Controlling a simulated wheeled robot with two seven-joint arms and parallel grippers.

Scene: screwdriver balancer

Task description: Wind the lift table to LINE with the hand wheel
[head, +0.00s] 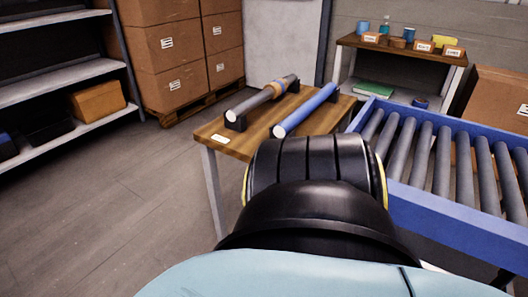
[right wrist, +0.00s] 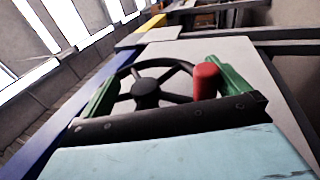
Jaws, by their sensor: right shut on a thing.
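The dark spoked hand wheel (right wrist: 146,92) shows in the middle of the right wrist view, with an upright red handle (right wrist: 206,82) at its right side. My right gripper (right wrist: 168,74) is shut on the hand wheel, with a green finger on either side. The right finger is close beside the red handle. The fingers' exact contact is partly hidden by the gripper's dark front edge. My left gripper is in neither view. I cannot make out the lift table's height or the LINE mark in these frames.
In the head view, a blue-framed roller conveyor (head: 400,205) stands at the right. A wooden table (head: 235,142) bears a grey roller (head: 262,98) and a blue roller (head: 305,110). Cartons (head: 165,50) and a shelf (head: 75,75) stand at the left. The floor (head: 110,205) at left is clear.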

